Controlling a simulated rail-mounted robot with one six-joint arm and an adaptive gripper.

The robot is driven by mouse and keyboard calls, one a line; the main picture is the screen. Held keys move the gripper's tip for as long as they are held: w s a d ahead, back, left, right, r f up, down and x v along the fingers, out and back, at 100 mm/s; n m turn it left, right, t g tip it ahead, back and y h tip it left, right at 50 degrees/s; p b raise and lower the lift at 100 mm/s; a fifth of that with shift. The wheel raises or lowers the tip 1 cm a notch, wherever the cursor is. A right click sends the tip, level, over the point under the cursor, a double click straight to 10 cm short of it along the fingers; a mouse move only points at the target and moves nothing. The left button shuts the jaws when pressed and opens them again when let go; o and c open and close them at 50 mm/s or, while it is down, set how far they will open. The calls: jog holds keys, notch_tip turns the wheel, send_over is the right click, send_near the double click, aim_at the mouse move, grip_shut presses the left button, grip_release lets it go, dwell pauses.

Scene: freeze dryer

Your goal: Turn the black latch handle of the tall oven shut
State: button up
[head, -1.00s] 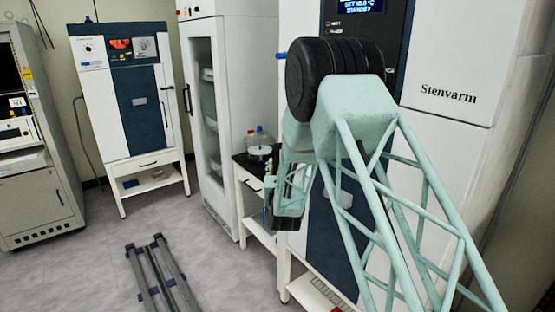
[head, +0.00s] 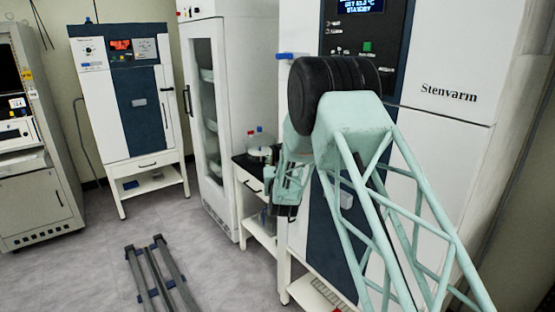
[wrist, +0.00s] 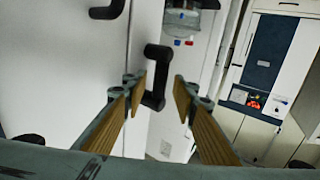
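The black latch handle (wrist: 157,78) shows in the wrist view, standing at the edge of the white front of the tall oven (wrist: 70,70). My gripper (wrist: 158,88) is open, with one ribbed finger on each side of the handle. The handle lies between the fingertips in the picture; I cannot tell whether either finger touches it. In the head view the tall white oven (head: 445,140) marked "Stenvarm" stands at the right, and my arm hides its latch handle. My gripper (head: 285,208) hangs in front of its left edge there.
A second black handle (wrist: 105,10) is at the top left of the wrist view. A glass-door cabinet (head: 240,95) and a small table (head: 245,180) with a jar stand left of the oven. Another oven (head: 135,100) stands further back. The floor at left is mostly clear, with a metal rail.

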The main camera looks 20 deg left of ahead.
jog(key=shift+c, duration=0.4)
grip_shut()
